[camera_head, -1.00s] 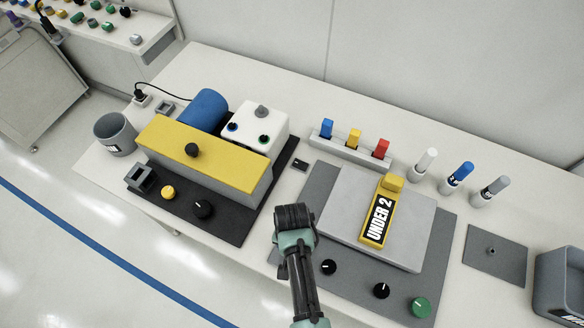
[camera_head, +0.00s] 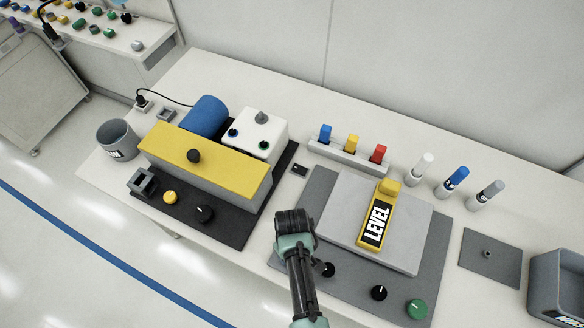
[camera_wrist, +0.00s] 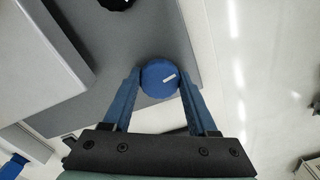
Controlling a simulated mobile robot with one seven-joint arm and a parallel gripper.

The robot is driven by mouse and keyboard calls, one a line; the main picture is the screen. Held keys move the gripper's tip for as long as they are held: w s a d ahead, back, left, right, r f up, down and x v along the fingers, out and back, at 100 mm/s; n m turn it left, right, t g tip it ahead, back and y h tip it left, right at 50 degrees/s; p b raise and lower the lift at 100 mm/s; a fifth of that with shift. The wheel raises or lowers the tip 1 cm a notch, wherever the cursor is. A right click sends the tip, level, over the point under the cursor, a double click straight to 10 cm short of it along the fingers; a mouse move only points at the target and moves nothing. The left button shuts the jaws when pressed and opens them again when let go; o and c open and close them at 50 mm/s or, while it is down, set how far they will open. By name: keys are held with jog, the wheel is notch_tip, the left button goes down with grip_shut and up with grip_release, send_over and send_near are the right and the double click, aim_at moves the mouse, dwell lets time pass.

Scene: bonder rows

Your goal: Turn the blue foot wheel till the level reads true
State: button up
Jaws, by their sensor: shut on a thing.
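The blue foot wheel (camera_wrist: 157,82) shows in the wrist view at the corner of the grey base plate, with a short white mark on its top. My gripper (camera_wrist: 161,90) has its two blue fingers closed on opposite sides of the wheel. In the head view my gripper (camera_head: 293,222) is over the near left corner of the base plate (camera_head: 437,235) and hides the wheel.
Two black knobs (camera_head: 379,293) and a green knob (camera_head: 417,309) line the plate's front edge. The yellow-topped machine (camera_head: 225,167) stands left of my arm. Colored switches (camera_head: 352,143) and several pens (camera_head: 457,178) are behind the plate. A grey bin (camera_head: 556,283) is at right.

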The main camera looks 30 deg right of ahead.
jog(key=n, duration=0.3)
jog(key=shift+n, duration=0.4)
dwell(0.4)
jog(key=o, duration=1.4)
jog(key=shift+c, duration=0.2)
jog(key=shift+r, duration=0.15)
notch_tip(320, 180, up, 13)
jog(key=shift+w, duration=0.1)
